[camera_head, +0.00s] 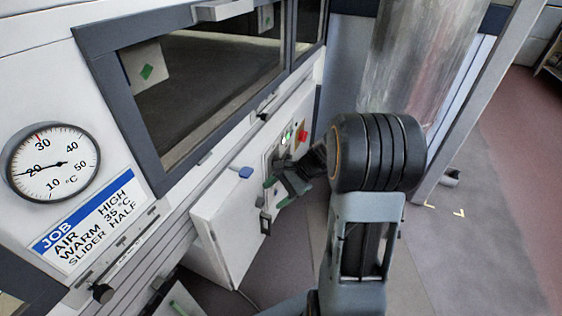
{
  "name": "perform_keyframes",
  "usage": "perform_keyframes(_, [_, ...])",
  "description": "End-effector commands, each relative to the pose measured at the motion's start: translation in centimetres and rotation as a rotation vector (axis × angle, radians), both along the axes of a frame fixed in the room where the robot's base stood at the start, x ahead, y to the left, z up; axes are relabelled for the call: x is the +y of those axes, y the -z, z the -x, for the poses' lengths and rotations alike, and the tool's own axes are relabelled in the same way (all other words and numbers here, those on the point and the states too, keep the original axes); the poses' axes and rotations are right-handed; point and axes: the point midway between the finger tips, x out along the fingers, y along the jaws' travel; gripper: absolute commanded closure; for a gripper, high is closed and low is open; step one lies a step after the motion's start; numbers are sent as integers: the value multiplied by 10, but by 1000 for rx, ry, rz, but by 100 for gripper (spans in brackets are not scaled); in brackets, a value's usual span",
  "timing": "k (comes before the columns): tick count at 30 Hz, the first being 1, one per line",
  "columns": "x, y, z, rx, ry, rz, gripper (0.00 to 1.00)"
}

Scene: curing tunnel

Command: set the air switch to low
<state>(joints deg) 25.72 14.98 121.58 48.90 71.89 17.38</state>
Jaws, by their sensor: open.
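A control panel (279,151) is on the tunnel's side wall, with lit green marks (287,136) and a red button (302,136). I cannot pick out the air switch or its setting; part of the panel is hidden behind my gripper. My gripper (277,192) is open, in front of the lower panel and beside the white box; I see nothing held in it. I cannot tell whether it touches the panel. A job card (95,222) at left reads "AIR HIGH, WARM 35 °C, SLIDER HALF".
A white box (226,232) with a blue part (245,172) on its top juts out left of my gripper. A round dial (53,162) reads about 20 °C. A slider knob (103,293) is at lower left. Windows (210,85) run above. Floor at right is mostly clear.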

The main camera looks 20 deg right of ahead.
Motion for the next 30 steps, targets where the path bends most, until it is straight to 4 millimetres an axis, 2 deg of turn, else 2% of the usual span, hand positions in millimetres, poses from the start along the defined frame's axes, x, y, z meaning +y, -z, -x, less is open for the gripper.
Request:
perform_keyframes(3, [-40,17,-36,114,288,-269,36])
perform_keyframes(6, [-77,31,-59,169,495,-471,36])
perform_keyframes(12, [-143,60,-79,211,782,-771,36])
perform_keyframes(15, [-164,70,-81,212,866,-862,36])
perform_keyframes(18, [-176,77,-83,209,914,-915,36])
perform_keyframes(21, [-177,81,-90,211,935,-939,36])
perform_keyframes(30, [-140,83,-133,211,938,-937,36])
